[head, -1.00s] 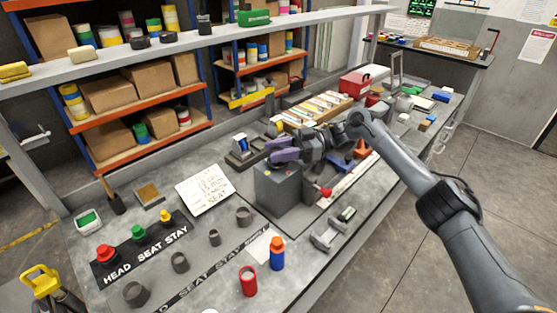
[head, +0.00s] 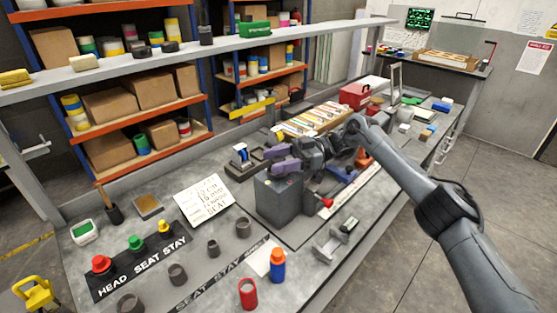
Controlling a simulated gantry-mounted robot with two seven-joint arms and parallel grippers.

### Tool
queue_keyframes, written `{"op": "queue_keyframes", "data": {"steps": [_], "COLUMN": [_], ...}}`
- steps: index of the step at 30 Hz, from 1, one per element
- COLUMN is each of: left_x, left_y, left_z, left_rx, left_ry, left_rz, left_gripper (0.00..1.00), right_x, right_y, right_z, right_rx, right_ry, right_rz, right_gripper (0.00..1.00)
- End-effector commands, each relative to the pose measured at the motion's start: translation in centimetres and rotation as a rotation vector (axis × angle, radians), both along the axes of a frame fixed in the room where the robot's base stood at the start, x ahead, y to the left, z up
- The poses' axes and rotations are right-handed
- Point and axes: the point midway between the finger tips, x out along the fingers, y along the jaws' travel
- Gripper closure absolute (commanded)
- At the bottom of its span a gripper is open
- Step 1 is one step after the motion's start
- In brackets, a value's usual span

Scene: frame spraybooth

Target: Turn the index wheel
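A grey block-shaped fixture (head: 280,203) stands on the bench in the head view, with a red-tipped lever (head: 325,202) at its right side. I cannot make out the index wheel clearly; my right gripper and wrist cover the area above and behind the fixture. My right gripper (head: 276,159) is just above the fixture's top, its two purple fingers pointing left. The fingers look apart with a narrow gap, and I see nothing between them. I cannot tell whether they touch the fixture. My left gripper is out of view.
A written card (head: 203,200) lies left of the fixture. A red bottle (head: 248,294), a blue bottle with an orange cap (head: 277,264) and several dark cups stand in front. A black strip (head: 140,256) carries red, green and yellow knobs. A shelf (head: 150,63) runs above the bench.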

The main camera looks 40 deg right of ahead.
Motion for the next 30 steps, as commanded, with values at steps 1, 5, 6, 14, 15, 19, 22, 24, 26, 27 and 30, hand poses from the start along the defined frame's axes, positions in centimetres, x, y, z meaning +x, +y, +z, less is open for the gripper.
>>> {"op": "queue_keyframes", "data": {"steps": [1, 5, 6, 14, 15, 19, 22, 24, 26, 27, 30], "left_x": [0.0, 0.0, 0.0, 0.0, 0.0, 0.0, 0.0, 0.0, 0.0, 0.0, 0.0], "left_y": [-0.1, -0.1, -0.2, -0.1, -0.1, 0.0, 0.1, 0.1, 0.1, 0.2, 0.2], "left_z": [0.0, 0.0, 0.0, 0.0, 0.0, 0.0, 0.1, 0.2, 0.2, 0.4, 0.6], "left_rx": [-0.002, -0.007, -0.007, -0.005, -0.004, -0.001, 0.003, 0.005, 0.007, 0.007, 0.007], "left_ry": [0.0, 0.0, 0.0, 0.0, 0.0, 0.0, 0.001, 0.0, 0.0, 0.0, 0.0], "left_rz": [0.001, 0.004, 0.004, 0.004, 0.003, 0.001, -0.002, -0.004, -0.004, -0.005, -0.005], "left_gripper": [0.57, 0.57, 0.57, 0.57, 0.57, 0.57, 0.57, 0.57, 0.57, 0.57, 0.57], "right_x": [0.0, 0.0, 0.0, -0.3, -0.4, -0.9, -1.2, -1.5, -1.8, -1.9, -2.3], "right_y": [0.0, -0.1, -0.1, -1.2, -1.5, -2.9, -3.9, -4.7, -5.4, -5.8, -7.0], "right_z": [0.0, 0.0, 0.0, 0.0, 0.1, 0.1, 0.1, 0.1, 0.1, 0.2, 0.1], "right_rx": [0.0, 0.0, 0.0, -0.002, -0.002, -0.003, -0.002, -0.003, -0.003, -0.001, -0.001], "right_ry": [0.0, 0.0, 0.0, 0.0, -0.002, -0.001, 0.0, -0.001, -0.001, -0.001, -0.001], "right_rz": [-0.001, -0.001, -0.001, -0.001, -0.001, -0.004, -0.004, -0.004, -0.003, -0.004, -0.004], "right_gripper": [0.4, 0.4, 0.4, 0.4, 0.4, 0.4, 0.4, 0.4, 0.4, 0.4, 0.4]}}
